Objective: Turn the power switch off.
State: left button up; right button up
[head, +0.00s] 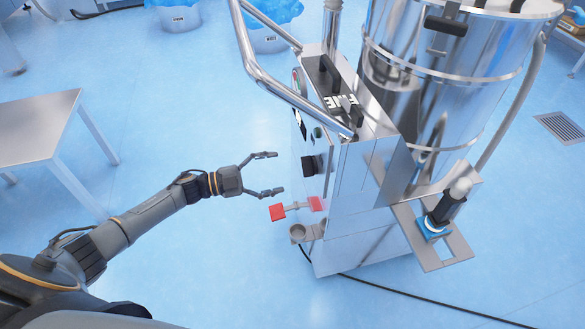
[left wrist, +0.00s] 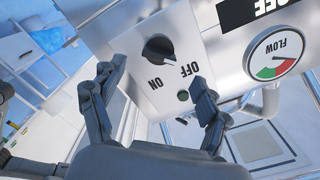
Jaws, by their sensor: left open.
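The power switch is a black rotary knob (left wrist: 157,49) on a silver panel, with ON and OFF printed upside down beside it in the left wrist view. Which label it points to is not clear. In the head view, the knob (head: 312,165) shows small on the side of the steel machine (head: 350,170). My left gripper (head: 279,172) is open and empty, a short way left of the panel. In the left wrist view, its fingers (left wrist: 160,75) stand apart, one on either side of the knob's line, with no visible contact. My right gripper is not in view.
A round FLOW gauge (left wrist: 277,54) and a green lamp (left wrist: 183,95) are on the machine. A red paddle (head: 278,212) sticks out below the knob. A bent steel pipe (head: 270,85) runs above. A table (head: 40,125) stands left; the floor between is clear.

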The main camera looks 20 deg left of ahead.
pick_arm(q)
jog(key=shift+v, duration=1.6)
notch_tip(320, 180, down, 9)
jog(key=w+d+n+t+y, duration=0.1)
jog(key=d+n+t+y, duration=0.1)
jog(key=n+t+y, duration=0.35)
jog(key=s+f+n+g+y, duration=0.7)
jog(key=s+f+n+y, duration=0.25)
jog(key=s+f, duration=0.5)
jog(key=s+d+f+n+g, duration=0.1)
jog(key=s+d+f+g, duration=0.2)
jog(key=s, duration=0.4)
jog(key=s+d+f+n+g, duration=0.1)
jog(key=s+f+n+g, duration=0.15)
jog(key=s+f, duration=0.35)
jog(key=s+a+r+g+p, duration=0.1)
jog(key=s+p, duration=0.7)
jog(key=s, duration=0.1)
jog(key=s+a+r+g+p, duration=0.1)
jog(key=s+p, duration=0.7)
jog(key=s, duration=0.1)
jog(key=shift+a+m, duration=0.4)
jog(key=shift+m, duration=0.05)
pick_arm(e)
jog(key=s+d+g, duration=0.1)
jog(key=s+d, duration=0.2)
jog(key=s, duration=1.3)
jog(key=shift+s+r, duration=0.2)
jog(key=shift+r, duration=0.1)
